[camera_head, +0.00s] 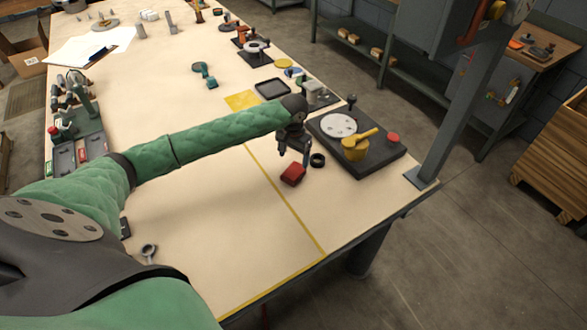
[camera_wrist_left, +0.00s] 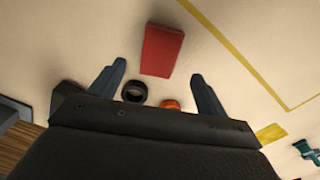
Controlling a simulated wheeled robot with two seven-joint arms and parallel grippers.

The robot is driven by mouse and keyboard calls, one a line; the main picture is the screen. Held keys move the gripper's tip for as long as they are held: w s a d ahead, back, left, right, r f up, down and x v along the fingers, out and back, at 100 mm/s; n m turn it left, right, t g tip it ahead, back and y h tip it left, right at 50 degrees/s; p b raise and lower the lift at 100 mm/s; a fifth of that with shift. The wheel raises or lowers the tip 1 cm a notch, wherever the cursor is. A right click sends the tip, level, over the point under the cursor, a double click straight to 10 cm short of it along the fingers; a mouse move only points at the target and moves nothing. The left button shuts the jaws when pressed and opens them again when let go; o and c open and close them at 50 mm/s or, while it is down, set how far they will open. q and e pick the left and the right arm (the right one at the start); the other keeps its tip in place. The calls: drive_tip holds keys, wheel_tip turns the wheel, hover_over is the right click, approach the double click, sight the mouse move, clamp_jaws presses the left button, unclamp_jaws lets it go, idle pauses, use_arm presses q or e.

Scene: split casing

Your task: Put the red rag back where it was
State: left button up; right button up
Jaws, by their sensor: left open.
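The red rag (camera_head: 293,174) is a small folded block lying on the pale workbench (camera_head: 215,240), just right of a yellow line. It also shows in the left wrist view (camera_wrist_left: 161,50), ahead of the two fingers and between their lines. My left gripper (camera_head: 294,160) is above the bench close to the rag, pointing down. In the left wrist view my left gripper (camera_wrist_left: 158,82) has its blue fingers wide apart with nothing between the tips. From the head view I cannot tell the gap in height between fingers and rag. My right gripper is not in view.
A black ring (camera_head: 317,160) lies close to the gripper; an orange object (camera_wrist_left: 170,104) shows beside it in the wrist view. A dark plate (camera_head: 372,160) with a yellow part stands to the right. A dark tray (camera_head: 272,88) lies farther back. The front of the bench is mostly clear.

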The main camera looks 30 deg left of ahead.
sight(294, 171)
use_arm(q)
drive_tip(key=shift+r+b, duration=0.45)
drive_tip(key=shift+r, duration=1.7)
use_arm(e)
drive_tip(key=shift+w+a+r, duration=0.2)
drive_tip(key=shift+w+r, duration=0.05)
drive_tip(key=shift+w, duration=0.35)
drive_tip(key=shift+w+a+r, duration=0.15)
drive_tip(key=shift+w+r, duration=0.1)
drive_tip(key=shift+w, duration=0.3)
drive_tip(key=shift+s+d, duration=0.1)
use_arm(q)
drive_tip(key=shift+d+f, duration=0.1)
